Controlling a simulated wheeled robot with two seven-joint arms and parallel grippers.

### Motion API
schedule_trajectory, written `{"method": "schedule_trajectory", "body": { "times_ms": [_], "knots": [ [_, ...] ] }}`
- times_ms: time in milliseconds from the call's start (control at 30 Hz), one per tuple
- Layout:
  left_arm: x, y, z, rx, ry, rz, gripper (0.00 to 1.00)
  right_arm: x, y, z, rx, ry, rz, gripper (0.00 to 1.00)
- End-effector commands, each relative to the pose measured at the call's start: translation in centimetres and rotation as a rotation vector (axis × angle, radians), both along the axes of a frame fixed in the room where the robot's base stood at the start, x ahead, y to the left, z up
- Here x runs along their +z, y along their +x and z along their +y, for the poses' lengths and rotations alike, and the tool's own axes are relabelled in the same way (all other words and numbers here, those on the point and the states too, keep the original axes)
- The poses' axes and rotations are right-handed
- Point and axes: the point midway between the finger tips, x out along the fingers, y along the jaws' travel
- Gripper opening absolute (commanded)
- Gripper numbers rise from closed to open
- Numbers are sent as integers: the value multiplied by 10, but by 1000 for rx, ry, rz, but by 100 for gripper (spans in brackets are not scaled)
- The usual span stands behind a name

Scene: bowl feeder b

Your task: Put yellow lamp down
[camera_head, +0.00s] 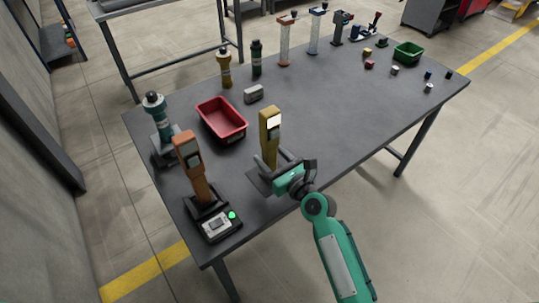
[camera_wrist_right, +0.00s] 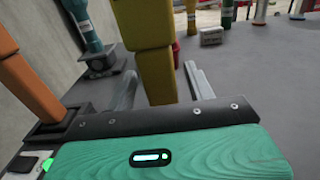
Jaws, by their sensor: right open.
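The yellow lamp (camera_head: 270,138), with a pale lit panel near its top, stands upright near the table's front edge. It also shows in the right wrist view (camera_wrist_right: 155,70), between the two fingers. My right gripper (camera_head: 270,165) is open around the lamp's lower part, one finger on each side. In the wrist view a gap shows beside the right finger; contact on the left side is hard to tell. The lamp's foot is hidden by the gripper, so I cannot see exactly how it rests. My left gripper is not in view.
An orange lamp (camera_head: 191,165) stands in a black dock with a green light, left of the yellow lamp. A red bin (camera_head: 221,128) and grey box (camera_head: 254,94) lie behind. A green-topped tool (camera_head: 158,113) stands at left. The table's middle right (camera_head: 350,105) is clear.

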Motion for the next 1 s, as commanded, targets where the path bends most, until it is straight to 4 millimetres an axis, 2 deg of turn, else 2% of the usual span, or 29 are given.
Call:
{"method": "schedule_trajectory", "body": {
  "times_ms": [300, 500, 700, 1000],
  "knots": [
    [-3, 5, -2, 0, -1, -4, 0, -2, -51, -37, 0, -2, 1, 54],
    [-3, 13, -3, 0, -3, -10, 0, -2, -77, -56, 0, -1, 2, 54],
    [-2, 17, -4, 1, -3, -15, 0, 0, -89, -64, 1, -1, -1, 54],
    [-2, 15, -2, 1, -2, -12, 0, 0, -89, -64, 1, 0, 0, 54]
  ]
}}
